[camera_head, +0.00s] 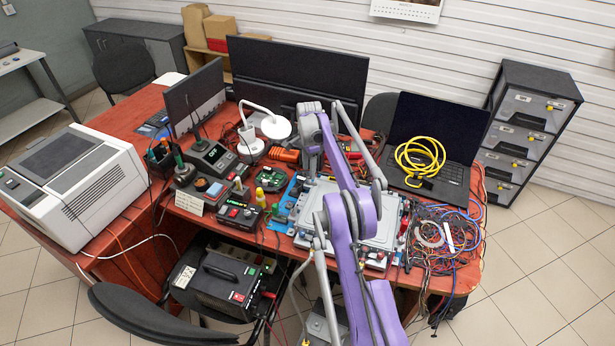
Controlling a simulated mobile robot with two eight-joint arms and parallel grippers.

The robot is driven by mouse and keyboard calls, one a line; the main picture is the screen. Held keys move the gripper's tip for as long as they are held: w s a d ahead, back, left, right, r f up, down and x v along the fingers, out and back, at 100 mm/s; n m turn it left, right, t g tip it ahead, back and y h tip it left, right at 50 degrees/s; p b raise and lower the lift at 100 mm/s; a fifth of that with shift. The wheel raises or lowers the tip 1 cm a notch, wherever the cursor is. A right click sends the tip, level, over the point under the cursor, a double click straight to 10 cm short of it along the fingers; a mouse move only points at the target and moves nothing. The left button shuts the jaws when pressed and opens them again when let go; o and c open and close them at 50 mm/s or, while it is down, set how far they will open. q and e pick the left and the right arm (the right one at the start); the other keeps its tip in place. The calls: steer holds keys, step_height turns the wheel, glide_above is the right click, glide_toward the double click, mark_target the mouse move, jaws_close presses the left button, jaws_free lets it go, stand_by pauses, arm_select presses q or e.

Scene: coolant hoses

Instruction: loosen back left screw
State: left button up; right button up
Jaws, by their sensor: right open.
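A pale grey flat unit (388,232) lies on the red bench, its middle crossed by my right arm. Small fittings line its edges; the individual screws are too small to tell apart, and the back left corner is close to my right gripper. My right gripper (311,175) is open and points down from the purple arm, near that corner; I cannot tell whether it touches anything. A blue mat (283,217) with small grey parts lies along the unit's left side. My left gripper is not in view.
A white lamp (275,127) and monitors stand behind. A laptop (431,135) with a yellow coiled cable (419,157) and a tangle of wires (440,243) are on the right. Soldering stations (214,158) and a yellow bottle (260,196) crowd the left.

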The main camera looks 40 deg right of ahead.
mark_target(308, 178)
steer(key=shift+w+f, duration=0.15)
steer(key=shift+f, duration=1.8)
